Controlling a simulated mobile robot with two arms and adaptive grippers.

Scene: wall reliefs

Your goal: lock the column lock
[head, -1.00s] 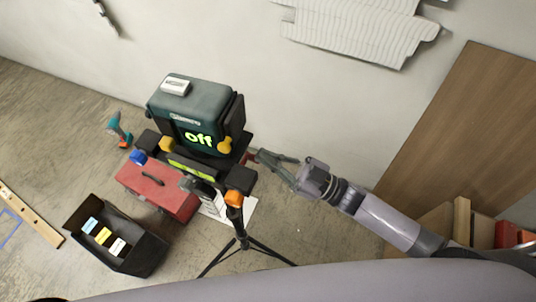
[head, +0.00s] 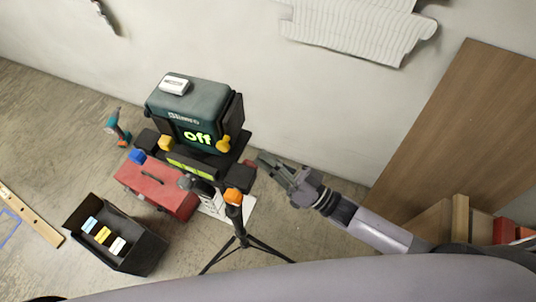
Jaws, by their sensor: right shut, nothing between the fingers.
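A dark green instrument case (head: 190,105) with a glowing "off" label sits on a black head on a tripod (head: 243,240). Coloured knobs surround it: an orange knob (head: 233,196) at the top of the tripod, a yellow knob (head: 223,145) on the case's front right, another yellow knob (head: 164,143) and a blue knob (head: 137,157) at left. A small red part (head: 249,164) shows at the head's right side. I cannot tell which one is the column lock. My right gripper (head: 264,161) is shut and empty, just right of the red part. My left gripper is out of view.
A red toolbox (head: 160,190) and an open black box (head: 145,248) with small packs stand on the floor at left. A teal drill (head: 118,128) stands behind. A brown board (head: 450,130) leans on the wall at right. Tripod legs spread low.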

